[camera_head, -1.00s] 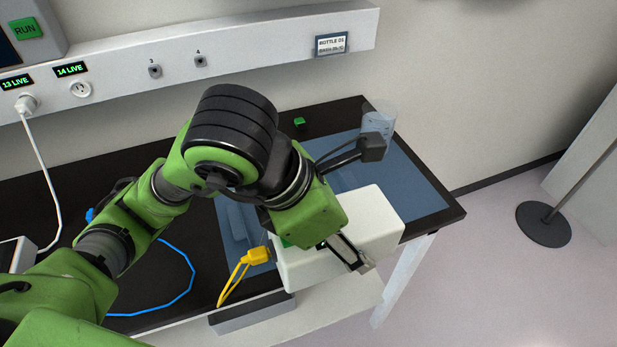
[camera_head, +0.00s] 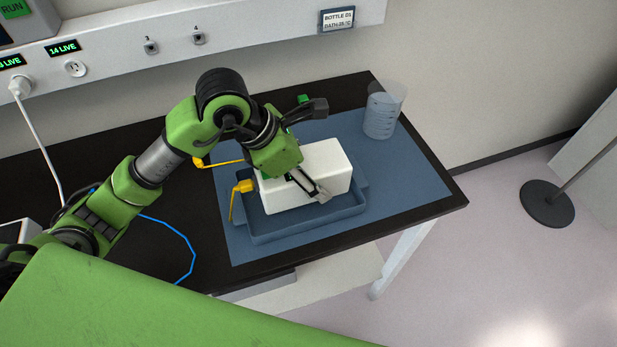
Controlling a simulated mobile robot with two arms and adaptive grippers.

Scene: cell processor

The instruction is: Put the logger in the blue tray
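The logger, a white box (camera_head: 333,164) with a yellow plug (camera_head: 243,186) at its left end, sits within the outline of the blue tray (camera_head: 310,226). The tray's near wall and right end show; its far side is hidden behind the box and arm. I cannot tell if the box rests on the tray floor. My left gripper (camera_head: 312,187) comes in from the left over the box, with a finger lying against it. It appears closed on the box, though the far finger is mostly hidden. My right gripper is not in view.
A clear beaker (camera_head: 383,112) stands at the back right of the blue mat (camera_head: 415,182). A small green block (camera_head: 304,99) lies behind the arm. A blue cable (camera_head: 186,240) curves over the black bench at left. The right part of the mat is clear.

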